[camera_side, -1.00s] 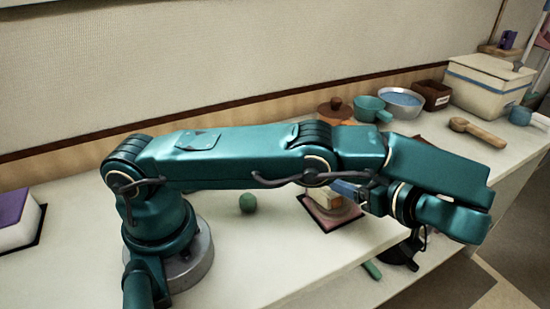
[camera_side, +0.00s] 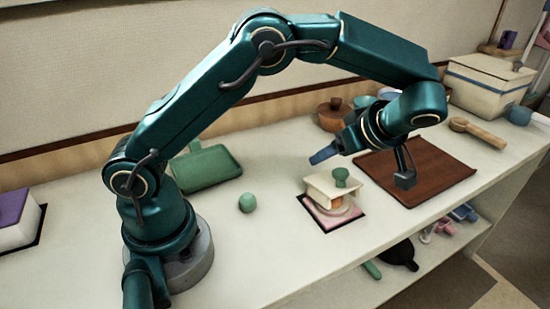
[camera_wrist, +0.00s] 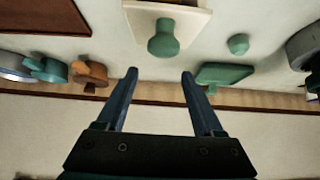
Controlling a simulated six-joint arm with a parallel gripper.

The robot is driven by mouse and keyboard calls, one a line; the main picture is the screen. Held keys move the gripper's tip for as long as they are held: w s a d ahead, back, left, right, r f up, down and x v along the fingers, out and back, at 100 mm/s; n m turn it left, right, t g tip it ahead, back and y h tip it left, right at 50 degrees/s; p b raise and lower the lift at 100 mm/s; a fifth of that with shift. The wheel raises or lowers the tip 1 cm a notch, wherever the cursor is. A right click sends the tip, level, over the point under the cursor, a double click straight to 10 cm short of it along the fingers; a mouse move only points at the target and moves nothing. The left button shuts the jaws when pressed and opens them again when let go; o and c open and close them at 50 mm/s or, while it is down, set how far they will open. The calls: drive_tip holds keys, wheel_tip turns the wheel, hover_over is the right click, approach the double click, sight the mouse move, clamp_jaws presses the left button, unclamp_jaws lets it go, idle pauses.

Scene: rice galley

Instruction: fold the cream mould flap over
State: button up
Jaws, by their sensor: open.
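How flat the flap lies is hard to tell. In the wrist view the flap (camera_wrist: 190,22) and knob (camera_wrist: 163,40) are at the top centre, beyond my fingertips. My gripper (camera_wrist: 159,74) is open and empty. In the side view my gripper (camera_side: 322,155) hangs above and behind the mould, apart from it.
A green ball (camera_side: 247,203) and a green tray (camera_side: 205,167) lie left of the mould. A brown mat (camera_side: 425,170) lies to its right. A brown lidded pot (camera_side: 332,115), a wooden scoop (camera_side: 477,131) and a cream box (camera_side: 488,85) stand farther back. A shelf below holds tools.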

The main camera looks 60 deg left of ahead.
drive_tip(key=a+h, duration=0.3)
drive_tip(key=shift+a+r, duration=0.3)
drive_tip(key=a+f+h, duration=0.1)
drive_tip(key=a+h, duration=0.1)
drive_tip(key=h, duration=0.1)
drive_tip(key=a+f+h, duration=0.1)
drive_tip(key=a+h, duration=0.2)
drive_tip(key=a+f+h, duration=0.2)
drive_tip(key=a+h, duration=0.1)
drive_tip(key=shift+h, duration=0.4)
drive_tip(key=v, duration=0.5)
wheel_tip(320, 180, up, 10)
drive_tip(key=m+t+y, duration=0.1)
drive_tip(key=m+y, duration=0.1)
drive_tip(key=m, duration=0.2)
hover_over(318, 174)
drive_tip(key=s, duration=0.2)
drive_tip(key=s+d+f+m+t+y, duration=0.1)
drive_tip(key=s+d+m+t, duration=0.1)
drive_tip(key=s+m, duration=0.3)
drive_tip(key=s+d+f+m+t+y, duration=0.1)
drive_tip(key=s+d+m+t, duration=0.1)
drive_tip(key=s+d+m, duration=0.2)
drive_tip(key=shift+s+d+f+m, duration=0.35)
drive_tip(key=shift+s+m, duration=0.65)
drive_tip(key=shift+s, duration=1)
drive_tip(key=shift+r, duration=0.1)
